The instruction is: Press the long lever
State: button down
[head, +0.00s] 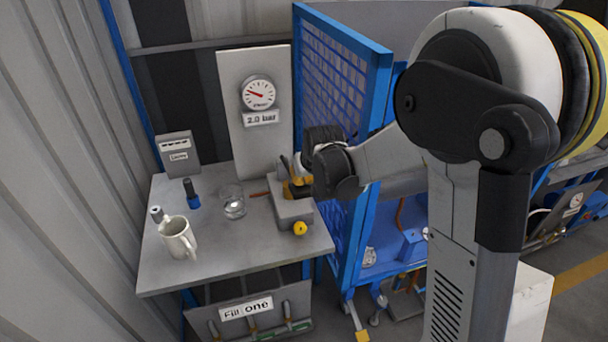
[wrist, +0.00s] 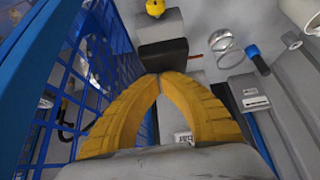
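A grey box (head: 291,212) with a yellow knob (head: 300,229) on its front stands at the right of the grey table. In the wrist view the box (wrist: 160,27) is at top centre with the yellow knob (wrist: 155,8) beyond. A black block-like part (wrist: 163,54), possibly the lever's pad, lies right ahead of my fingertips; I cannot tell whether they touch it. My gripper (wrist: 161,76) has its yellow fingers converged to a point with nothing visible between them. In the head view my gripper (head: 296,184) is over the back of the box, partly hidden by my wrist.
A white mug (head: 178,238), a glass (head: 233,202) and a blue-based black item (head: 191,194) stand left of the box. A gauge panel (head: 256,115) reading "2.0 bar" rises behind. A blue mesh frame (head: 345,80) closes the right side. The table's front middle is clear.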

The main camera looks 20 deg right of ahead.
notch_tip(320, 180, down, 11)
jog(key=s+t+b, duration=0.2)
jog(key=b, duration=0.9)
jog(key=shift+r, duration=0.1)
jog(key=p+v, duration=0.6)
jog(key=v, duration=0.7)
jog(key=shift+w+r+t+p, duration=0.2)
jog(key=shift+t+p, duration=0.1)
